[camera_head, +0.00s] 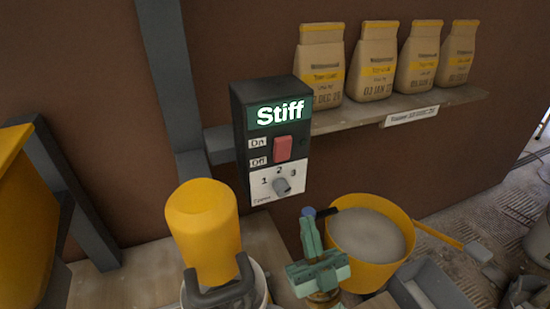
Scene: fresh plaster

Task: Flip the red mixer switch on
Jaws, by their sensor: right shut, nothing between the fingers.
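The red mixer switch (283,148) is a rocker on the front of a dark control box (240,112), beside labels reading On and Off. I cannot tell which way it is tipped. A lit green display (279,112) above it reads "Stiff". Below it a grey knob (281,185) sits on a white panel marked 1, 2, 3. My right gripper (309,224), teal, is shut and empty. It appears below and slightly right of the box, in front of the bucket, apart from the switch. My left gripper is not in view.
A yellow bucket of grey plaster (365,235) stands right of the gripper. A yellow cylinder with dark grey handles (203,220) stands at lower left. Several paper bags (375,65) stand on a shelf (400,105) at upper right. A grey post (168,70) rises left of the box.

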